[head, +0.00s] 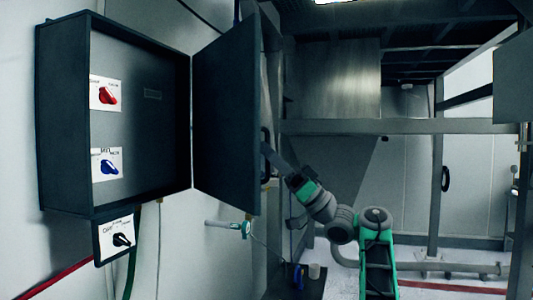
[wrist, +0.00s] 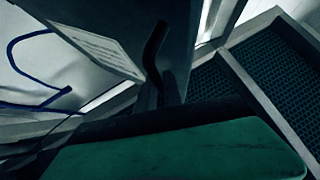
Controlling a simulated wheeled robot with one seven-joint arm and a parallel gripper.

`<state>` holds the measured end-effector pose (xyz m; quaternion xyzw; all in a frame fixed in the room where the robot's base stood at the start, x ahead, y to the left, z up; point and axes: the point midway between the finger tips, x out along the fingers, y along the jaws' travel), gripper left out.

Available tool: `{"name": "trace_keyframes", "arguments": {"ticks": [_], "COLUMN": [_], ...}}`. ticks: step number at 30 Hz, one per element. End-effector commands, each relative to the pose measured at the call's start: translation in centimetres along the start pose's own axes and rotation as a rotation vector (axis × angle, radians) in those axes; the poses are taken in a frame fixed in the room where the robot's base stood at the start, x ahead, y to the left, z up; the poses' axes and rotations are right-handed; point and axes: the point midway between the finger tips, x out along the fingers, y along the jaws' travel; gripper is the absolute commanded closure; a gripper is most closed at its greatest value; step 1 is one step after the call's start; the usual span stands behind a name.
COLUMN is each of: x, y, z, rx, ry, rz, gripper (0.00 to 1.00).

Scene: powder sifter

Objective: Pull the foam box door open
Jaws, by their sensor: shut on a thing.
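The dark foam box (head: 130,65) is fixed to the wall at the left in the head view. Its door (head: 225,115) stands wide open, hinged on the box's right side. Inside are a red knob (head: 107,96) and a blue knob (head: 108,167) on white plates. The door's handle (head: 264,140) shows at the door's right edge. My gripper (head: 267,150) is at that handle and shut on it; its fingertips are partly hidden by the door. In the wrist view the dark handle (wrist: 155,48) runs down to my gripper (wrist: 160,90), beside a door face with a white label (wrist: 97,47).
A black knob on a white plate (head: 116,238) hangs below the box. A pipe with a green valve (head: 243,228) juts from the wall below the door. A metal frame (head: 400,126) stands behind my arm. A blue hose (wrist: 38,105) shows in the wrist view.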

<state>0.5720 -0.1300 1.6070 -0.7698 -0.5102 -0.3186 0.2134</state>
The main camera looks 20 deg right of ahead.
Motion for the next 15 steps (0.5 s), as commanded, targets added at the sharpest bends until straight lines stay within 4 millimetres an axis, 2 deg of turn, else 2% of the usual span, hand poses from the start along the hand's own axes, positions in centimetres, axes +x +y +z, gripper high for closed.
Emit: {"name": "trace_keyframes", "arguments": {"ticks": [2, 3, 5, 12, 15], "x": [0.3, 0.3, 0.3, 0.0, -0.9], "y": [-0.1, -0.1, -0.1, -0.1, 0.0], "z": [-0.2, -0.2, -0.1, -0.1, 0.1], "rx": [-0.005, -0.005, -0.005, -0.004, -0.005], "ry": [0.000, 0.000, 0.000, 0.000, 0.000], "rz": [-0.001, -0.001, -0.001, 0.001, 0.002], "gripper": [1.00, 0.86, 0.81, 0.80, 0.80]}}
